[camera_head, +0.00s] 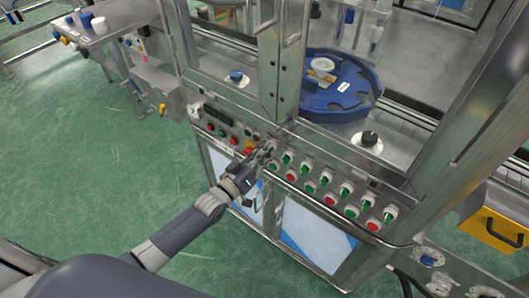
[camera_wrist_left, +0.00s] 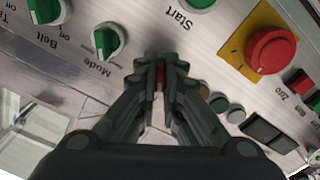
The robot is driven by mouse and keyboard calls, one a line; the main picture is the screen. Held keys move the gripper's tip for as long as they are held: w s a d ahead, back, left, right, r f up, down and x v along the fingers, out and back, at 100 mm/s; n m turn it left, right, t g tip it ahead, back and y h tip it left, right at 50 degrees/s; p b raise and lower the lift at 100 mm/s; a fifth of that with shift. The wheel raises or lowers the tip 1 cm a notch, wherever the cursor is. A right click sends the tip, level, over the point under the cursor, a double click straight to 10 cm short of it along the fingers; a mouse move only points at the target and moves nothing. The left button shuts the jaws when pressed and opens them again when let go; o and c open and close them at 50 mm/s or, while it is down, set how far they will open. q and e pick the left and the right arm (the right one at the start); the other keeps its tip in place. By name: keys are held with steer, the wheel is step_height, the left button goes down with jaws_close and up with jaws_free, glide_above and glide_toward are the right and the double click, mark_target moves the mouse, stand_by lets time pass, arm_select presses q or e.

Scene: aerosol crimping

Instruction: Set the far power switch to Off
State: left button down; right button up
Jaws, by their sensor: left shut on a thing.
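My left gripper (camera_head: 269,148) reaches the front control panel of the machine, at the left end of the row of green knobs. In the left wrist view its fingers (camera_wrist_left: 160,62) are closed together against the panel, with a small red part (camera_wrist_left: 160,77) between them. The fingers hide most of this part, and I cannot read a label or a setting for it. No power label is readable, so I cannot tell which control is the far power switch. My right gripper is not in view.
Green knobs marked Mode (camera_wrist_left: 107,42) and Belt (camera_wrist_left: 45,9) are beside the fingers. A green Start button (camera_wrist_left: 199,3) and a red mushroom button (camera_wrist_left: 272,50) on a yellow plate are close by. Glazed frames and a blue turntable (camera_head: 313,109) stand behind the panel.

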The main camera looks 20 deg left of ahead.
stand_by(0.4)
arm_select(q)
steer(key=c, duration=1.7)
jaws_free()
steer(key=v, duration=1.2)
